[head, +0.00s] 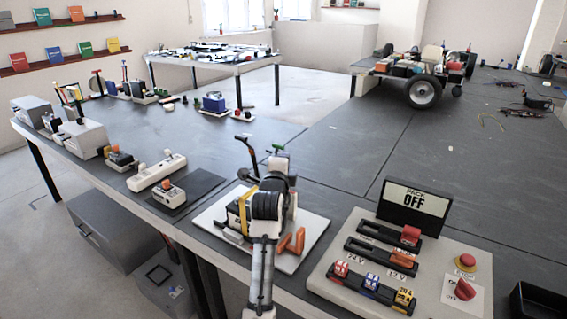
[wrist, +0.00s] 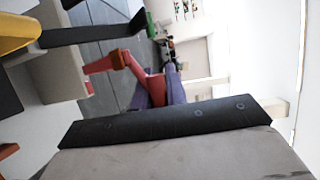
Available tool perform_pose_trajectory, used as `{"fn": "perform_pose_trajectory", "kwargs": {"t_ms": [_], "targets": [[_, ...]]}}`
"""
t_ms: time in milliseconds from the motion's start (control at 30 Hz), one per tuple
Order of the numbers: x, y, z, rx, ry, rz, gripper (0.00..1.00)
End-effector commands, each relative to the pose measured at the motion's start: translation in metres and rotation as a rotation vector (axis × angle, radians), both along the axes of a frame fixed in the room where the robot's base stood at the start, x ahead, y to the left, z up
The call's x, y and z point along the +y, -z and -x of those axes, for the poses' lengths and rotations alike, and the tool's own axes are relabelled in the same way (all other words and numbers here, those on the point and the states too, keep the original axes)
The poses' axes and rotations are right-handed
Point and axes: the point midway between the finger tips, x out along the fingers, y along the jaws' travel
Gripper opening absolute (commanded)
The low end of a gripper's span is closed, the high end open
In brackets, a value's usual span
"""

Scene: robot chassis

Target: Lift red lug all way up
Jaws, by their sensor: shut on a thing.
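The red lug (wrist: 139,72) shows in the wrist view as a bent red piece running from a pale block (wrist: 62,75) at left toward the middle. My gripper (wrist: 158,92) is shut on its far end, with purple-grey finger shapes on either side of the red. In the head view my arm reaches over a white board (head: 316,245), and its dark wrist covers most of the fixture there. The lug's grip cannot be made out in that view. How high the lug stands is unclear.
A yellow part (wrist: 15,30) is close beside the pale block. Orange levers (head: 291,242) lie at the board's right. A switch panel (head: 335,283) with a "PACK OFF" sign (head: 413,205) stands right of it. Dark bench top (head: 350,150) is clear behind.

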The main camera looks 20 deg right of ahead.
Motion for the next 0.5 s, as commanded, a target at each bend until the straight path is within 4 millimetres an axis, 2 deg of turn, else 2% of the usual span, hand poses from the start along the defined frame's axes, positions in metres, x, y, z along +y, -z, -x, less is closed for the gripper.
{"fn": "perform_pose_trajectory", "kwargs": {"t_ms": [33,200,233,300,500], "targets": [[-0.0040,0.0100,0.0004,0.018,0.006,-0.009,0.00],[-0.0043,0.0103,0.0006,0.019,0.006,-0.009,0.00],[-0.0043,0.0103,0.0006,0.019,0.006,-0.009,0.16],[-0.0042,0.0096,0.0005,0.017,0.007,-0.008,0.23],[-0.0029,0.0062,0.0004,0.011,0.005,-0.005,0.23]]}}
